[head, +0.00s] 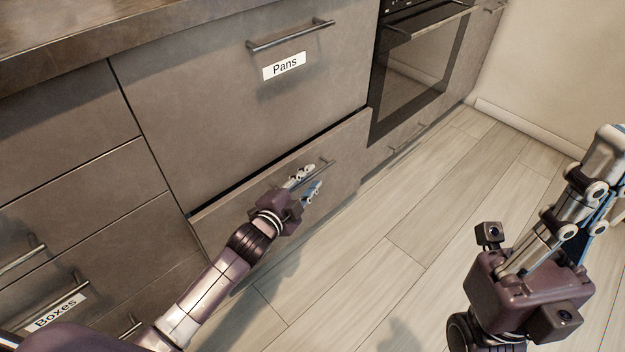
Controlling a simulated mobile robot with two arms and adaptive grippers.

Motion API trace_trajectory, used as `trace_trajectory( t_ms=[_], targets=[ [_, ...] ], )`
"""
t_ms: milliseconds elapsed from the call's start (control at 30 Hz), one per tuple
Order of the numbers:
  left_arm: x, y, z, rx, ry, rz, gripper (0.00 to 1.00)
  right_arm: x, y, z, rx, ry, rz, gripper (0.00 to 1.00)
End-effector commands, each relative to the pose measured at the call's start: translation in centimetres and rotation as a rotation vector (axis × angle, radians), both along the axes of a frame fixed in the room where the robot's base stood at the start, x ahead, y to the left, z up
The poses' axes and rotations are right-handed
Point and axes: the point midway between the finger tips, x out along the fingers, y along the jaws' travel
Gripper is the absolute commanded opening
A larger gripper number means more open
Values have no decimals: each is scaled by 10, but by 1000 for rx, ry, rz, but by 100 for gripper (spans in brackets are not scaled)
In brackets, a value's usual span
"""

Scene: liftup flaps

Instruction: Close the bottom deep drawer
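The bottom deep drawer (230,218) is the low grey-brown front under the drawer labelled "Pans" (215,100). It stands out a little from the cabinet, with a dark gap along its top edge. Its bar handle (326,163) is partly hidden by my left gripper (306,182). The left gripper is at the drawer front, by the handle, with its two fingers apart. I cannot tell whether it touches the handle or the front. My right gripper (602,185) is raised over the floor at the right, away from the drawer. Its finger gap is not clear from this angle.
A dark oven (415,75) is to the right of the drawers. Smaller drawers, one labelled "Boxes" (55,312), are at the left. The countertop (100,30) runs above. The wooden floor (420,210) in front is clear up to the pale wall (560,70).

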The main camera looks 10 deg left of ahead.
Motion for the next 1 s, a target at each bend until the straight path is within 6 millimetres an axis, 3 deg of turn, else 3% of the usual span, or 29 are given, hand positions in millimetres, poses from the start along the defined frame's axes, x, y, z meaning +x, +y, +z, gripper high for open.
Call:
trace_trajectory(
  t_ms=[200, 467, 733, 1000],
  targets=[
    [15, -4, -4, 0, 0, -1, 26, 1, 1, 3, -3, -25, -2, 0],
    [16, -5, -3, 0, 0, -1, 26, 1, 1, 4, -3, -27, -2, 0],
    [16, -5, -3, 0, 0, -1, 0, 1, 1, 4, -3, -28, -2, 0],
    [16, -5, -3, 0, 0, -1, 0, 1, 1, 4, -3, -28, -2, 0]
  ],
)
